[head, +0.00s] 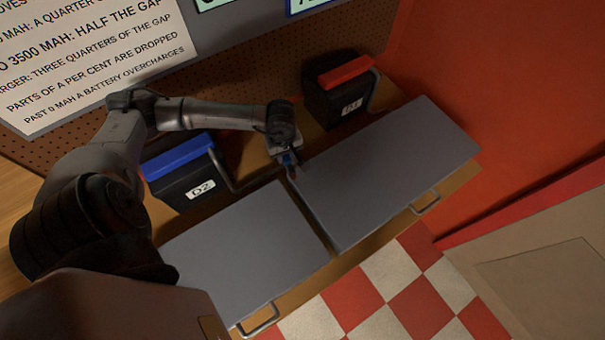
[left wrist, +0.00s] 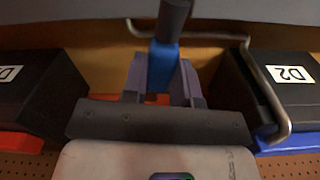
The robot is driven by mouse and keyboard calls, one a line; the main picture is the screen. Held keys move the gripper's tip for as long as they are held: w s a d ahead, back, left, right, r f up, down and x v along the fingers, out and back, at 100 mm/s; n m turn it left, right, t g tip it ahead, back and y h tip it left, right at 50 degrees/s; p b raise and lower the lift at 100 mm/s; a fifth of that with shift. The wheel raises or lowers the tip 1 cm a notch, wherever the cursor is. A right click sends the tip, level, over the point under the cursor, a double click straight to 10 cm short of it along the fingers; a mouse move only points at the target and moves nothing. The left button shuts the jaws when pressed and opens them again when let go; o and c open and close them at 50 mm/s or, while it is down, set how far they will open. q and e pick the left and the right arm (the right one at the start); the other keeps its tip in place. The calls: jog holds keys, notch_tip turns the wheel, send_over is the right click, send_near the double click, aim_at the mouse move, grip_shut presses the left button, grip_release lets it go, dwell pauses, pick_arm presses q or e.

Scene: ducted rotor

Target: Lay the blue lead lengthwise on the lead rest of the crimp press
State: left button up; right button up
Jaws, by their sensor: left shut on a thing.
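My left gripper (head: 289,160) is over the strip between two grey panels, near their back edges. In the left wrist view its two fingers (left wrist: 163,85) are shut on a blue piece with a dark grey rod-like end, which I take to be the blue lead (left wrist: 165,60). The dark end points away from the palm, up in that picture. In the head view the held piece is small and mostly hidden by the gripper. I cannot make out the crimp press or its lead rest in either view. My right gripper is not in view.
A black box marked D2 with a blue top (head: 181,160) stands left of the gripper. A black box marked D1 with a red top (head: 345,74) stands behind right. Bent metal rods run beside them. The grey right panel (head: 390,165) and left panel (head: 245,250) are bare, with front handles.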

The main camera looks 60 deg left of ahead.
pick_arm(q)
jog(key=s+a+f+n+b, duration=0.1)
jog(key=s+a+f+n, duration=0.1)
jog(key=a+f, duration=0.3)
send_over(275, 172)
notch_tip(275, 172, down, 6)
jog(key=shift+s+f+p, duration=0.1)
jog(key=shift+p, duration=0.2)
jog(key=shift+f, duration=1.6)
jog(key=shift+f, duration=0.1)
jog(key=shift+f, duration=0.15)
jog(key=o, duration=0.9)
